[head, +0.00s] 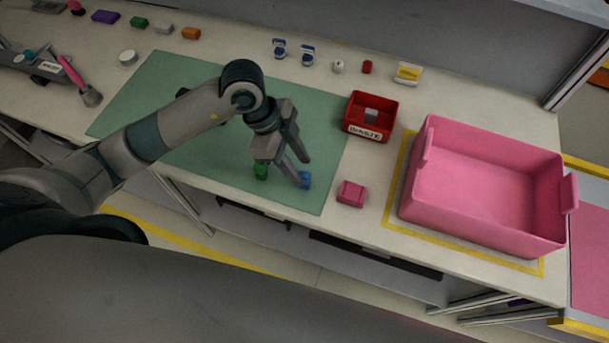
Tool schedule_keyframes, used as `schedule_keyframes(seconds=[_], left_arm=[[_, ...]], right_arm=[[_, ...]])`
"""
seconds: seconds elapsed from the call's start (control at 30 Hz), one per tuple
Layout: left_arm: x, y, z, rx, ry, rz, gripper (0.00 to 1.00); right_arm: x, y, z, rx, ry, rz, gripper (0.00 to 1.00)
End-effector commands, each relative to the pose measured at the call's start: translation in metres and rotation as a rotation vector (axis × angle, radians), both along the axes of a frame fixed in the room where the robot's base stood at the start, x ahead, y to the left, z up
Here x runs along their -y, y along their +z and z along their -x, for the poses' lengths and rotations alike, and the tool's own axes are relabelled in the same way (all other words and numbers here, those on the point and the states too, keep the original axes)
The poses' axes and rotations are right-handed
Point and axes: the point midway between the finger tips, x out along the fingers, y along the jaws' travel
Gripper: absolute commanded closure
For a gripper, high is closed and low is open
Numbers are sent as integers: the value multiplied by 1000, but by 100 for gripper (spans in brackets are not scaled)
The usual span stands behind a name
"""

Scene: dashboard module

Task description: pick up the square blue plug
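A small blue piece (306,179), which looks like the blue plug, is on the green mat (330,165) near its front right corner. Its square shape is hard to tell at this size. My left gripper (280,177) points down over the mat with its fingers spread apart. One fingertip is right beside the blue piece and partly covers it; I cannot tell whether they touch. A small green piece (261,173) shows below the other finger. Nothing is visibly clamped between the fingers. My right gripper is out of view.
A red waste bin (356,127) and a pink block (351,193) stand right of the mat. A large pink bin (475,216) fills the right side of the table (365,221). Several small parts line the back. The mat's left part is mostly clear.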

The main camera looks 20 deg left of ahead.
Motion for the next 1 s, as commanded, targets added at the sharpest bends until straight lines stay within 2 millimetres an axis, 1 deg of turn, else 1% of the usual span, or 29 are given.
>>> schedule_keyframes(seconds=[0.1, 0.4, 0.53, 0.67, 0.77, 0.9, 1.0], left_arm=[[2, -4, 0, 0, 0, 1, 63], [2, -5, 0, 0, 0, 1, 63], [2, -9, 0, -3, 2, -1, 63], [5, -21, 1, -4, 1, -1, 63], [7, -34, 2, -5, 1, -1, 63], [14, -49, 1, -3, 1, 0, 63], [16, -54, 1, 0, 0, 1, 63]], right_arm=[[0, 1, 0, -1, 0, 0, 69], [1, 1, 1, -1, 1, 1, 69], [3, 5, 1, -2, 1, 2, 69], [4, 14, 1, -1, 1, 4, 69], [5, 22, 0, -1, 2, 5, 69], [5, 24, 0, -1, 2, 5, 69], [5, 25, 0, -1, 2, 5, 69]])
